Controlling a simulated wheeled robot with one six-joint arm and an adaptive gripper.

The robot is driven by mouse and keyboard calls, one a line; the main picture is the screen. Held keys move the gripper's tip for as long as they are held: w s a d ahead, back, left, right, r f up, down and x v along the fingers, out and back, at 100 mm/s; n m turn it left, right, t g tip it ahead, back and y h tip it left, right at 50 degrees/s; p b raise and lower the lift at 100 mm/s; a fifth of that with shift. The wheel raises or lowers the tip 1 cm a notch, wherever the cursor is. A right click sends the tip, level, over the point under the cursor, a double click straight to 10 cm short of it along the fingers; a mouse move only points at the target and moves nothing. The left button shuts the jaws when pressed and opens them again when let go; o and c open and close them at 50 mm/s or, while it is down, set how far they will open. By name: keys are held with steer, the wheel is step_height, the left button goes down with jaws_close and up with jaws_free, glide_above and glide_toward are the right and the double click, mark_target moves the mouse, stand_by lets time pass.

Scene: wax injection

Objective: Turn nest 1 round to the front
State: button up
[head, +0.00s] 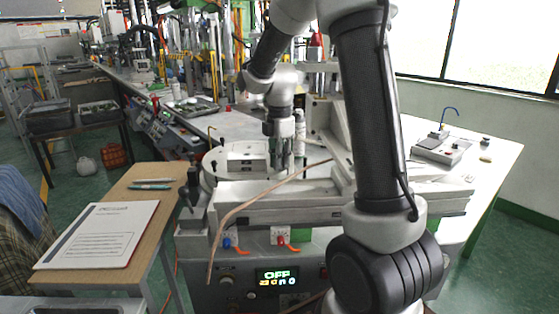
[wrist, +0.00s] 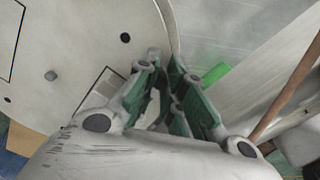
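The round pale turntable (head: 208,177) sits on the machine bench in the head view, with a whitish block-like nest (head: 241,155) on it; I cannot read a nest number. My gripper (head: 285,167) points down at the right of this block. My gripper's green-padded fingers (wrist: 165,62) are close together at the turntable's rim, with a narrow gap at the tips. Whether anything is pinched between them is hidden.
A thin brown hose (head: 255,203) crosses in front of the turntable and shows at the right in the wrist view (wrist: 288,95). A control panel (head: 277,277) reading OFF is below. A wooden side table (head: 150,215) holds a paper document (head: 98,234) and pens.

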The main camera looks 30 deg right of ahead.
steer(key=shift+o, duration=0.5)
step_height(320, 180, up, 12)
stand_by(0.3)
steer(key=s+m+t, duration=0.4)
steer(key=s+m, duration=1.4)
steer(key=s, duration=0.7)
steer(key=shift+s+a+f, duration=0.35)
steer(key=shift+s+f, duration=0.05)
steer(key=shift+f, duration=0.05)
